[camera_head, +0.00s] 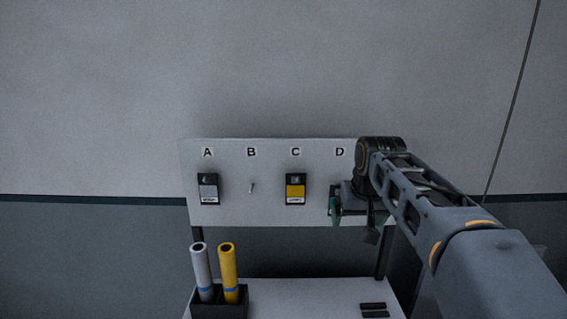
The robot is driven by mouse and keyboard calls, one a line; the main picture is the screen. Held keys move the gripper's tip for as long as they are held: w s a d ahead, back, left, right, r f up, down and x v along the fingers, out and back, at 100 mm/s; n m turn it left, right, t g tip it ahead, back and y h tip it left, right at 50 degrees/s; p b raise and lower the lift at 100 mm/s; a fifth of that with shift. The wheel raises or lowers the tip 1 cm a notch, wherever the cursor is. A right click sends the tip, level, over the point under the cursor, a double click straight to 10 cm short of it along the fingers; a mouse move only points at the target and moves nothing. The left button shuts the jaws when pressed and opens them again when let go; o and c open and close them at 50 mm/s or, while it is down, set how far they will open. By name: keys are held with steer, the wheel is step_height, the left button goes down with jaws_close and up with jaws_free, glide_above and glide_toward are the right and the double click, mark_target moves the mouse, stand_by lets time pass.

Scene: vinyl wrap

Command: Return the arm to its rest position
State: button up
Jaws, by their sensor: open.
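My arm reaches in from the lower right of the head view. My gripper (342,205) is open at the right end of a white board (230,158), just below the letter D. Its fingers partly show, and the arm's wrist covers the board's right edge. A dark and teal item (332,200) is at the gripper under D; whether the fingers touch it cannot be told. A tag with a grey-white face (208,190) hangs under A, and a tag with a yellow face (295,190) hangs under C. Under B a bare peg (251,188) shows.
Below the board is a white table (290,300). A black holder (218,309) on it holds a grey-white roll (201,265) and a yellow roll (228,265). Two small dark bars (373,309) lie at the right. The space left of the board is clear.

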steer(key=s+f+b, duration=0.1)
steer(key=s+f, duration=1.5)
steer(key=s, duration=0.1)
steer(key=shift+f+t+b, duration=0.3)
steer(key=shift+f, duration=0.1)
steer(key=shift+s, duration=0.1)
stand_by(1.2)
